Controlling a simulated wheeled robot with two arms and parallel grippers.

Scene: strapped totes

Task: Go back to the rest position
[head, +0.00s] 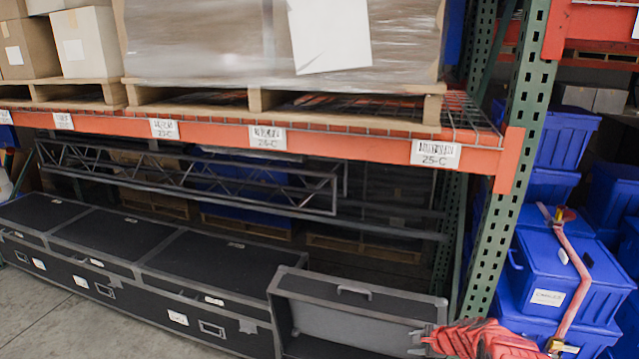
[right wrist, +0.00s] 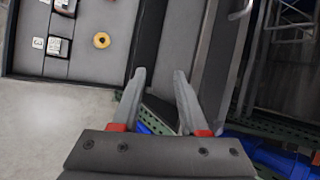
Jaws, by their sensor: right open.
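My right gripper (head: 422,342) is at the lower right of the head view, in front of the grey-lined open case (head: 350,318). In the right wrist view the two fingers of this gripper (right wrist: 160,78) stand apart with nothing held between them. Blue totes (head: 570,262) are stacked at the right, with a red strap (head: 577,265) running over the lid and down the front of one. Part of the red arm covers the lower left of that stack. My left gripper is not in view.
Long black cases (head: 130,238) line the floor under an orange rack beam (head: 340,147). A green rack post (head: 507,160) stands between the cases and the totes. Wrapped cartons on a pallet (head: 180,97) sit above. Bare floor (head: 50,310) shows at lower left.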

